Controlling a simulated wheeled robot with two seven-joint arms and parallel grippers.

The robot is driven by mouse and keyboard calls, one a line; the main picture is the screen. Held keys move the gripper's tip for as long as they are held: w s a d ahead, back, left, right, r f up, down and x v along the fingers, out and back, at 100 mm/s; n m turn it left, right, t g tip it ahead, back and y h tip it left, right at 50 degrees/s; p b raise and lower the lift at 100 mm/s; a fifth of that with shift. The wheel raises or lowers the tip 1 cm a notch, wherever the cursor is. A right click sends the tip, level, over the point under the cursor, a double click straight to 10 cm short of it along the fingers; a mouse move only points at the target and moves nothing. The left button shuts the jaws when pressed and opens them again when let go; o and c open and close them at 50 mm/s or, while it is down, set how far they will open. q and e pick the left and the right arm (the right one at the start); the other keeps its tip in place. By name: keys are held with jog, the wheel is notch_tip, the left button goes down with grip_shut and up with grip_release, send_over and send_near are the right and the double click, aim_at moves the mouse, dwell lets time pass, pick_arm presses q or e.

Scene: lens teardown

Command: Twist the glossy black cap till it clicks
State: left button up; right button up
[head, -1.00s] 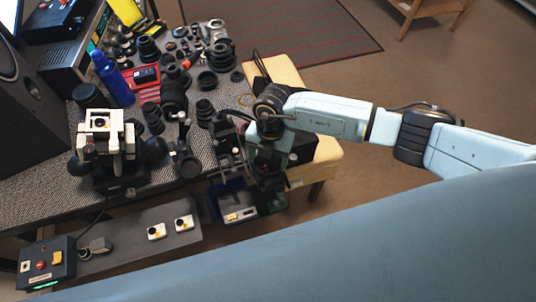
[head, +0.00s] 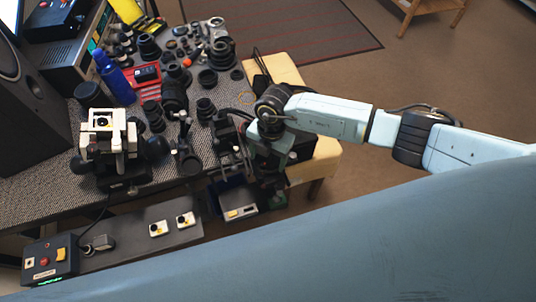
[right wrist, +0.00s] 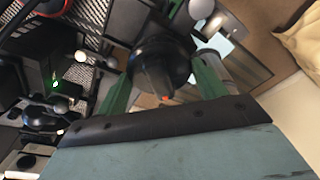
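My right gripper (head: 268,172) reaches down at the right front edge of the table, its fingers hidden in the head view. In the right wrist view my two green fingers (right wrist: 161,84) stand apart, with a round black glossy part (right wrist: 160,50), seemingly the cap, between or just beyond them. Its width about fills the gap, but I cannot tell whether both fingers press on it. A dark pointed shape with a small orange spot shows in front of it. I cannot make out the cap in the head view. My left gripper is not in view.
The table (head: 35,202) is crowded with black lens parts (head: 172,95). A white and black device (head: 103,130), a blue bottle (head: 115,80) and a speaker stand left. Below the front edge are a grey shelf (head: 130,248), a button box (head: 50,262) and a blue tray (head: 232,200).

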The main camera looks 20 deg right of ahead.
jog(key=o, duration=0.5)
jog(key=shift+r, duration=0.15)
jog(key=r, duration=0.4)
jog(key=w+d+r, duration=0.1)
jog(key=r, duration=0.8)
jog(key=shift+w+d, duration=0.25)
